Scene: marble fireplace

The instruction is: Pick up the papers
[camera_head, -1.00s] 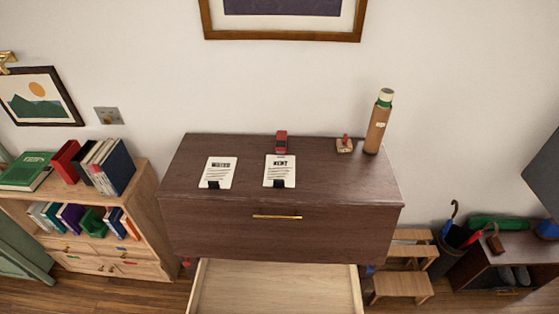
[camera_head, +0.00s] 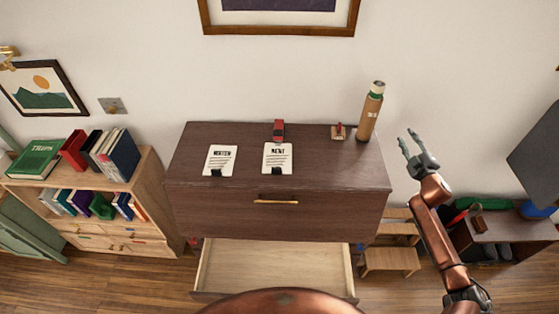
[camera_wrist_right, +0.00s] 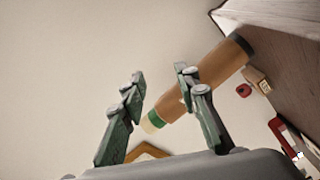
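Two white papers lie flat on the dark wooden dresser (camera_head: 330,172): the left paper (camera_head: 220,158) and the "RENT" paper (camera_head: 277,157) to its right. Each has a small black clip at its front edge. My right gripper (camera_head: 412,144) is raised right of the dresser, beyond the bottle, with its fingers apart and nothing between them that it holds. In the right wrist view the fingers (camera_wrist_right: 158,92) are spread, with the brown bottle (camera_wrist_right: 205,80) behind them. The papers do not clearly show in that view. My left gripper is out of view.
The bottle (camera_head: 370,112) stands at the dresser's back right, beside a small stamp (camera_head: 338,132) and a red item (camera_head: 279,129). The lower drawer (camera_head: 275,268) is pulled open. A bookshelf (camera_head: 145,195) stands left; a step stool (camera_head: 390,260) is right.

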